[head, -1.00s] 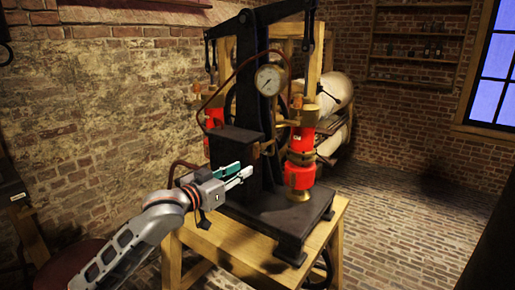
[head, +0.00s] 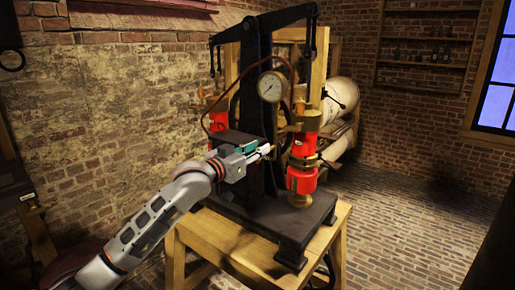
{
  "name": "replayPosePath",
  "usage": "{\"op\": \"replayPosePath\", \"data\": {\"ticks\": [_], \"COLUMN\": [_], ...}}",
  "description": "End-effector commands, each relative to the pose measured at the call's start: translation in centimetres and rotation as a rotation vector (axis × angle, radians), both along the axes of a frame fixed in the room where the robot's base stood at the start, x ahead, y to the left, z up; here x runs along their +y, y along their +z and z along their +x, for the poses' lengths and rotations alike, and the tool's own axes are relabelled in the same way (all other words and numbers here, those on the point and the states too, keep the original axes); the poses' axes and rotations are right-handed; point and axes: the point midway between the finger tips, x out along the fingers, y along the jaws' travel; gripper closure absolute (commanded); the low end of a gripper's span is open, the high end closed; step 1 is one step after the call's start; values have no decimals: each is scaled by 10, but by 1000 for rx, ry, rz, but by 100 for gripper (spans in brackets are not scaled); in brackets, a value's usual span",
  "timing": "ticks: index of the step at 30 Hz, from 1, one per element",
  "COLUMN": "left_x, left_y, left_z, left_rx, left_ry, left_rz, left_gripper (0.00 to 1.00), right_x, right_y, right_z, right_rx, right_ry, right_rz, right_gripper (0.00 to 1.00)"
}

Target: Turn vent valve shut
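The pump stands on a wooden table, with a black column, a round dial gauge (head: 271,86) and red cylinders with brass fittings on either side. My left gripper (head: 265,151) reaches in from the left. Its teal and pale fingers lie in front of the black column, below the gauge, with the tips close to small brass fittings beside the right red cylinder (head: 302,160). The vent valve cannot be made out clearly; the fingers may cover it. I cannot tell whether the fingers touch or grip anything. My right gripper is not in view.
The black base plate (head: 250,216) rests on the wooden table (head: 205,236). A black beam with hanging rods spans the top. A dark red hose (head: 212,106) loops left of the gauge. Brick floor (head: 420,220) lies open at the right; a brick wall is behind.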

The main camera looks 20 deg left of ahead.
Motion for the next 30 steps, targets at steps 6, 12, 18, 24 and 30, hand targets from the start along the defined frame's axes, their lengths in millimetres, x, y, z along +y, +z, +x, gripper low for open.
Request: {"op": "replayPosePath", "data": {"ticks": [6,12,18,24,30], "left_x": [-1,-1,-1,-2,-3], "left_y": [0,0,0,0,-1], "left_z": [4,3,3,3,2], "left_rx": [0,0,0,-7,-36], "left_ry": [0,0,0,0,0], "left_rz": [0,0,0,20,102], "left_gripper": [76,96,100,100,100], "right_x": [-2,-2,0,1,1], "right_y": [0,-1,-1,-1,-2], "right_z": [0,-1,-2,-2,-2], "right_rx": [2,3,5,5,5], "right_ry": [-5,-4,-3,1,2], "right_rz": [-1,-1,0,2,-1], "right_gripper": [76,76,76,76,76]}}
